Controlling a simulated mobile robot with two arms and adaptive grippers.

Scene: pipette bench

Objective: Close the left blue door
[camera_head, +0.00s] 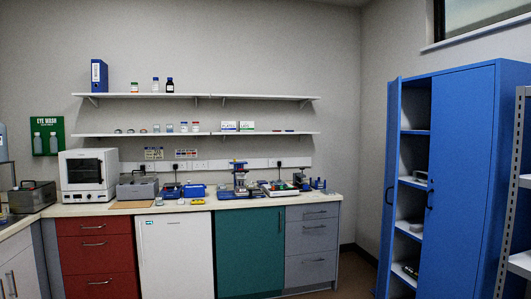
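A tall blue cabinet (478,68) stands at the right. Its left blue door (393,140) is open and swung outward, so I see it nearly edge-on as a narrow upright strip. Neither of my grippers is in view.
A grey metal rack (512,190) stands close at the right, partly in front of the cabinet. A bench with coloured fronts, including a teal door (250,252), runs along the back wall. Some floor (345,272) shows between the bench and the open door.

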